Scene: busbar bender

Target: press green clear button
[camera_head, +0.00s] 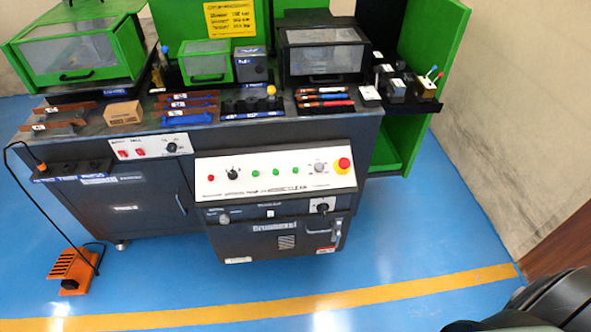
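A white control panel (222,187) slopes out from the front of the dark machine. A red button (211,178), a black knob (233,174), a round selector (320,167) and a large red button on a yellow ring (343,164) share the panel. Neither of my grippers is in view.
Tools and a cardboard box (124,113) lie on the machine's worktop. A cabinet (278,240) with a handle is below the panel. An orange foot pedal (72,268) with a cable is on the blue floor (150,275) at left. The floor in front is clear.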

